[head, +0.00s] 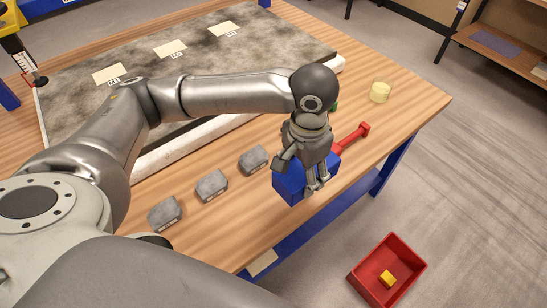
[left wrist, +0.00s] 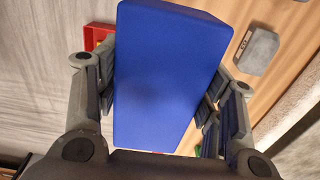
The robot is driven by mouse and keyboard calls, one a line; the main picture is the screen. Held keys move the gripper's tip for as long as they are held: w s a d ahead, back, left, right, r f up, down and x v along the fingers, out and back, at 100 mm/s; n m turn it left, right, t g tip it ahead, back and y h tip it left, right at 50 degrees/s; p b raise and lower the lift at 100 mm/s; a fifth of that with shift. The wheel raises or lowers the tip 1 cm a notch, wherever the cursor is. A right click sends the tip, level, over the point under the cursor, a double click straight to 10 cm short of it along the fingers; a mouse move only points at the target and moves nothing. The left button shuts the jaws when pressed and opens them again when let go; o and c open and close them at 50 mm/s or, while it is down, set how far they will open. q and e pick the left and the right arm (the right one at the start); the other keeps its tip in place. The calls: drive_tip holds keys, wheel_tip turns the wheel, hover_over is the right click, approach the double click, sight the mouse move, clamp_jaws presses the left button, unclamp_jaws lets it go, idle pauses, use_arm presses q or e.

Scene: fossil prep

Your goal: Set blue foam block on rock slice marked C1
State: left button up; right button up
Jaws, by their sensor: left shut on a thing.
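The blue foam block (head: 291,188) is held in my left gripper (head: 305,178) at the table's front edge. I cannot tell whether it clears the tabletop. In the left wrist view the blue foam block (left wrist: 165,75) fills the space between the fingers of my left gripper (left wrist: 165,105), which is shut on it. Three grey rock slices, a left one (head: 165,213), a middle one (head: 212,185) and a right one (head: 253,159), stand in a row left of the block. Their small labels are unreadable. One grey slice (left wrist: 258,50) shows in the wrist view. My right gripper is not in view.
A large stone slab (head: 70,90) with several cream cards lies behind the slices. A red-handled tool (head: 352,138) and a pale yellow cylinder (head: 380,91) are right of the block. A red bin (head: 412,262) with a yellow piece stands on the floor.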

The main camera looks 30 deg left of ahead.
use_arm(q)
drive_tip(key=w+a+f, duration=0.4)
drive_tip(key=a, duration=0.1)
drive_tip(key=w+a+f, duration=0.2)
drive_tip(key=f, duration=0.1)
drive_tip(key=shift+a, duration=0.2)
drive_tip(key=shift+w+a+f, duration=0.25)
drive_tip(key=shift+a+f, duration=0.05)
drive_tip(key=shift+f, duration=0.2)
drive_tip(key=f, duration=0.3)
drive_tip(key=shift+w+a+f, duration=0.2)
drive_tip(key=shift+f, duration=0.1)
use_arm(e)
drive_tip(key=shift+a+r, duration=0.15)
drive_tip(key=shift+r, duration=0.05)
use_arm(q)
drive_tip(key=shift+f, duration=0.1)
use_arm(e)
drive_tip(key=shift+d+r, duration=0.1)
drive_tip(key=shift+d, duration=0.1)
use_arm(q)
drive_tip(key=o, duration=0.9)
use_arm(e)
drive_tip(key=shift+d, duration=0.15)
